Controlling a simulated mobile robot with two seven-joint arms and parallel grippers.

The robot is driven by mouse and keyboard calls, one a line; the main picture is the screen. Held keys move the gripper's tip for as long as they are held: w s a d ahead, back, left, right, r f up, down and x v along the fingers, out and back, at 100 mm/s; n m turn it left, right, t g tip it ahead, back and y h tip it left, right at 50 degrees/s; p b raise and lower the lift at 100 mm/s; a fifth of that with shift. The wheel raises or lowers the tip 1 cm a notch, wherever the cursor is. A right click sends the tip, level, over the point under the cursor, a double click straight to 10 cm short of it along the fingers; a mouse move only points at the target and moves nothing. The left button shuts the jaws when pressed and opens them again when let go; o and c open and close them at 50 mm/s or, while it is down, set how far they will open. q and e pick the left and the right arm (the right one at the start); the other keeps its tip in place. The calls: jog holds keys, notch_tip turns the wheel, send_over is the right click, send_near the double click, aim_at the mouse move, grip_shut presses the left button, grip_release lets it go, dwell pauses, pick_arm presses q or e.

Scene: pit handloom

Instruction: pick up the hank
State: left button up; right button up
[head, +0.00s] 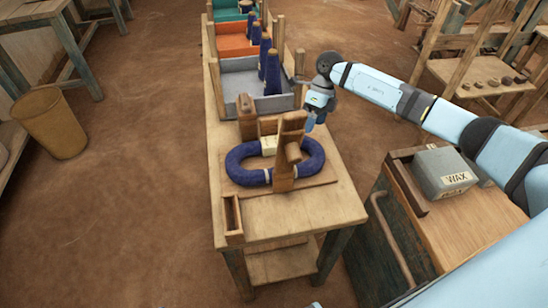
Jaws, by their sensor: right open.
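The hank (243,170) is a thick dark blue oval ring of yarn. It lies on a wooden board at the near part of the long wooden table (290,222). A pale label or tie shows on its far side. An upright wooden post (284,172) stands in front of its middle and hides part of it. My right gripper (314,118) is open and empty, above the table's right edge, beyond and to the right of the hank. It is apart from the hank. My left gripper is not in view.
Grey (240,80), orange (232,42) and green trays stand farther along the table, with several dark blue cones (272,72). A small wooden box (233,218) sits at the near left corner. A grey WAX box (443,172) stands on the cabinet (440,225) at right.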

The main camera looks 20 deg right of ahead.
aim_at(309, 139)
jog(key=shift+d+x, duration=0.15)
jog(key=shift+x, duration=1.55)
jog(key=shift+d+x, duration=0.2)
jog(key=shift+x, duration=1.45)
jog(key=shift+w+f, duration=0.1)
jog(key=shift+w, duration=0.05)
jog(key=c, duration=1)
jog(key=shift+c, duration=0.4)
